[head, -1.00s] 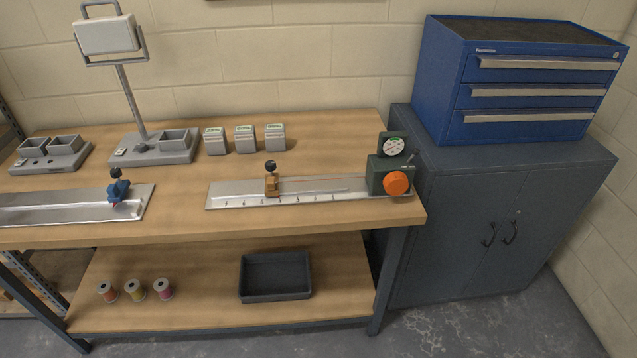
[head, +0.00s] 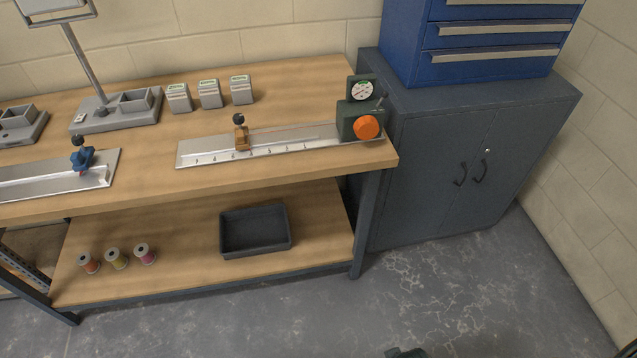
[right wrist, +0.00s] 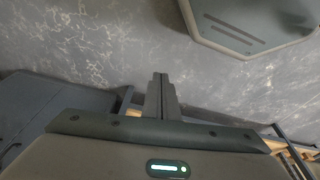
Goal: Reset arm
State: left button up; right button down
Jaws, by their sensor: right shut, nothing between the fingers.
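My right gripper (right wrist: 160,92) shows in the right wrist view. Its fingers are together with nothing between them, over the grey concrete floor. The wooden workbench shows at the lower right of that view, apart from the fingers. In the head view neither gripper is clearly in sight. A small dark piece (head: 405,352) shows at the bottom edge, too cut off to identify. My left gripper is not in view.
The workbench (head: 300,85) carries a rail with an orange-knobbed gauge (head: 366,126), a second rail (head: 50,178) and small boxes (head: 210,94). Its lower shelf holds a black tray (head: 255,252) and spools (head: 117,258). A grey cabinet (head: 430,200) stands right. Floor in front is clear.

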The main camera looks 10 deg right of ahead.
jog(key=s+d+f, duration=0.1)
jog(key=s+f, duration=0.3)
jog(key=f, duration=0.4)
jog(key=s+f, duration=0.3)
jog(key=f, duration=0.4)
jog(key=s+d+f+g, duration=0.1)
jog(key=s+d+f, duration=0.1)
jog(key=s+f, duration=0.7)
jog(key=s, duration=0.4)
jog(key=shift+d+f+g, duration=0.15)
jog(key=shift+d+g, duration=0.1)
jog(key=shift+g, duration=0.05)
jog(key=c, duration=2.4)
grip_release()
jog(key=shift+s, duration=0.1)
jog(key=shift+c, duration=0.2)
